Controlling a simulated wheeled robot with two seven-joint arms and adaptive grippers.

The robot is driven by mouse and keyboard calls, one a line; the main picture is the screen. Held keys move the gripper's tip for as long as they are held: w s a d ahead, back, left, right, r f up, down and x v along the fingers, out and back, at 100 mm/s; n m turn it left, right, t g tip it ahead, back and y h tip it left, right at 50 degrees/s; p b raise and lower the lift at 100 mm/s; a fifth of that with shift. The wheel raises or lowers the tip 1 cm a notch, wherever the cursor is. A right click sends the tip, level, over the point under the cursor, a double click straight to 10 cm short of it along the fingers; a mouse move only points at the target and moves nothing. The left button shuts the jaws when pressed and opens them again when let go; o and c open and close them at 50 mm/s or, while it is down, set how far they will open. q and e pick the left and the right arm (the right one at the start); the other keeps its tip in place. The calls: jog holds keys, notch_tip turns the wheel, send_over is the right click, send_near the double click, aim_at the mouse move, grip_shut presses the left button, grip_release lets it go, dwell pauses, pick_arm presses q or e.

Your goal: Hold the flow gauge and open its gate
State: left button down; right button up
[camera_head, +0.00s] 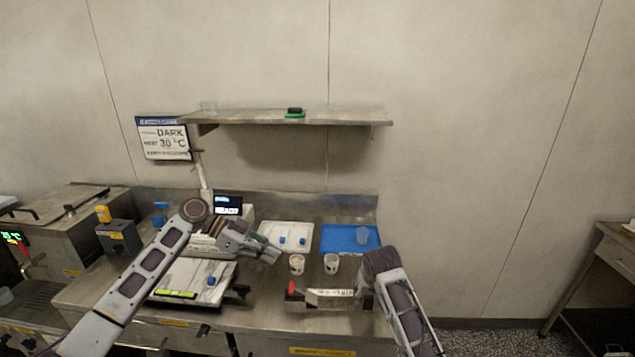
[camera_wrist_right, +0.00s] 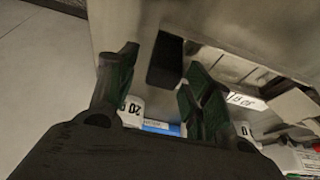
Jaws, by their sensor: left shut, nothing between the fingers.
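The flow gauge (camera_head: 318,299), as I take it, is a low metal piece with a red tab and a white marked strip. It lies near the counter's front edge in the head view. My left gripper (camera_head: 269,252) is shut and empty, above the counter behind and left of the gauge. My right gripper (camera_wrist_right: 160,62) is open at the gauge's right end; its fingers are hidden behind my arm in the head view. In the right wrist view a dark block (camera_wrist_right: 165,60) lies between the fingers, with gaps on both sides. The gate's state is unclear.
Two white cups (camera_head: 297,262) (camera_head: 331,263) stand just behind the gauge. A white tray (camera_head: 286,230) and a blue tray (camera_head: 335,240) with a clear cup lie further back. A shelf (camera_head: 250,118) hangs above.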

jog(key=shift+r, duration=0.15)
jog(key=v, duration=1.1)
jog(key=shift+s+r, duration=0.15)
jog(key=shift+r, duration=0.2)
dwell(0.3)
notch_tip(320, 180, up, 6)
jog(key=p, duration=0.8)
dwell(0.5)
jog(key=shift+f, duration=0.1)
